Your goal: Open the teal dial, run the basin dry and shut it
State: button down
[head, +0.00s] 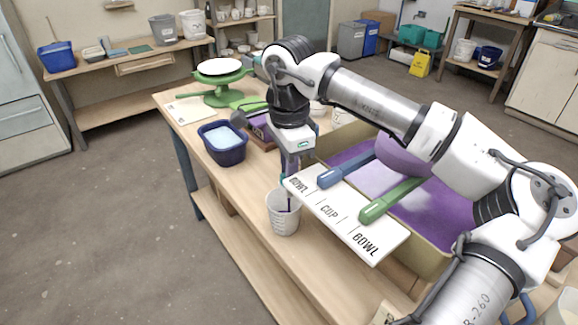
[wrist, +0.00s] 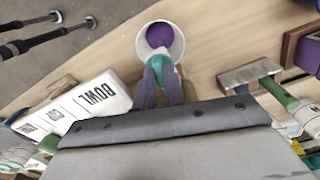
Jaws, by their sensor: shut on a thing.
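The teal dial (wrist: 160,60) shows in the wrist view between the fingertips of my gripper (wrist: 159,72), which is shut on it. In the head view my gripper (head: 291,168) is at the left end of the basin (head: 438,262) and largely hides the dial. The basin is a tan-walled box holding purple glaze (head: 435,205), with a paler patch in it. A white ribbed bucket (head: 284,222) stands upright below the dial. A thin purple stream shows above its mouth, and the wrist view shows purple glaze (wrist: 159,35) inside it.
A navy tub (head: 222,150) and a green turntable (head: 222,90) stand left. Bare tabletop lies around the bucket.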

jog(key=c, duration=1.5)
grip_release()
jog(key=shift+m, duration=0.3)
